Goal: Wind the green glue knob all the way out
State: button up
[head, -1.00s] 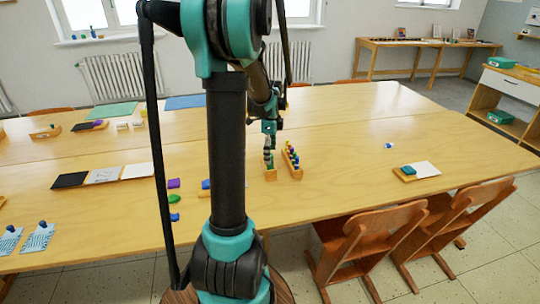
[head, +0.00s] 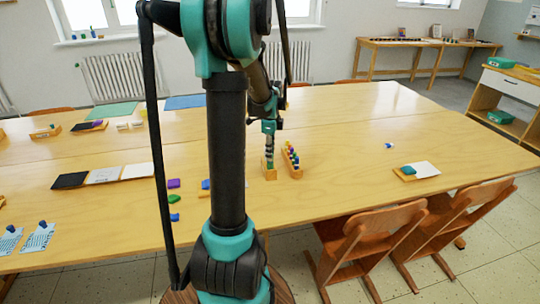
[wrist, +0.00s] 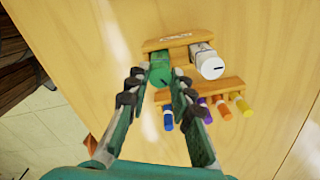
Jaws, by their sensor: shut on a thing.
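The green glue knob (wrist: 160,74) sits at the front of a small wooden holder (wrist: 176,40) in the wrist view. My gripper (wrist: 160,78) is shut on it, with one finger on each side. A dark mark shows on its near end. In the head view my gripper (head: 268,155) points down over the wooden holder (head: 270,174) on the table; the knob itself is too small to tell there. A white cylinder (wrist: 208,62) with a dark slot on its end lies in the same holder, to the right of the knob and apart from my fingers.
A wooden rack (wrist: 232,86) with several coloured pieces stands close to the right finger; it also shows in the head view (head: 297,173). Coloured blocks (head: 174,184) lie to the left. A small tray (head: 405,177) is at the right. Table between is clear.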

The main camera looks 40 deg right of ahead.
jog(key=m, duration=1.1)
jog(key=o, duration=1.5)
jog(key=shift+o, duration=0.2)
jog(key=n, duration=1.1)
